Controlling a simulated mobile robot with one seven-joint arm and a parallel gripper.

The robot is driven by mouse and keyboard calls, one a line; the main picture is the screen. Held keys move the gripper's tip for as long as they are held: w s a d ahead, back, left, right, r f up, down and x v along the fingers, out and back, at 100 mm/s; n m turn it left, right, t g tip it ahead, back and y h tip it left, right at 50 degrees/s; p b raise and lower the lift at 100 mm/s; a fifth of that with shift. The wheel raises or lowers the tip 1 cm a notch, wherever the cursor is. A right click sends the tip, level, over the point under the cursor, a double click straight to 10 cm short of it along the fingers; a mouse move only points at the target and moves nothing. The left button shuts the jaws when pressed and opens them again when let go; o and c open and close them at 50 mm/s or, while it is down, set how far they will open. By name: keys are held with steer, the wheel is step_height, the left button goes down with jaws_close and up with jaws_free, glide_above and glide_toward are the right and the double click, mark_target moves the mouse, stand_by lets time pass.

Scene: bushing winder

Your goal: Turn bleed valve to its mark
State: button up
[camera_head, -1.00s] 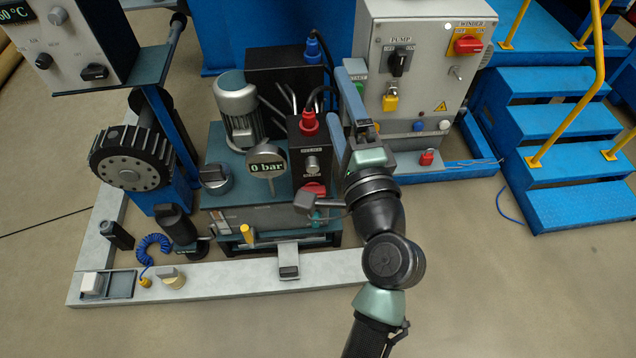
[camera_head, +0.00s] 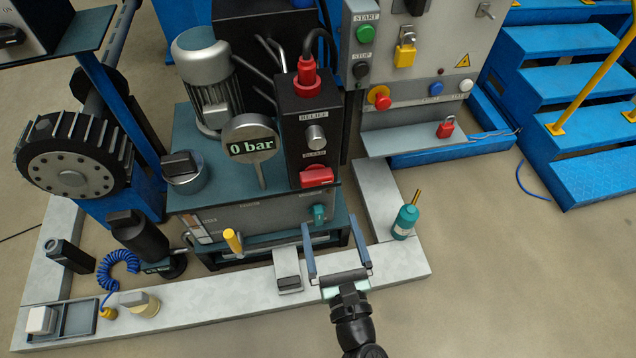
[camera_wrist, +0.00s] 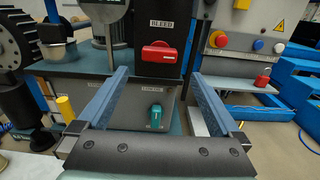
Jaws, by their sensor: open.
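The bleed valve is a red handle (camera_head: 317,176) low on the front of a black block (camera_head: 296,125), under a BLEED label. It lies roughly level, and it also shows in the wrist view (camera_wrist: 158,53), top centre. No target mark can be made out in either view. My gripper (camera_head: 329,218) is open and empty, below and in front of the valve in the head view. In the wrist view its two blue fingers (camera_wrist: 158,75) spread apart toward the valve without touching it. The gauge (camera_head: 250,140) reads 0 bar.
A teal handle (camera_head: 319,213) sits on the tank below the valve, and a silver relief knob (camera_head: 316,137) above it. A teal bottle (camera_head: 405,222) stands on the pale kerb at the right.

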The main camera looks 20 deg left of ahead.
mark_target(318, 182)
steer(key=b+x, duration=0.3)
steer(key=x, duration=0.8)
steer(key=shift+w+a, duration=0.1)
steer(key=shift+a, duration=0.05)
steer(key=shift+c, duration=0.3)
steer(key=c, duration=1)
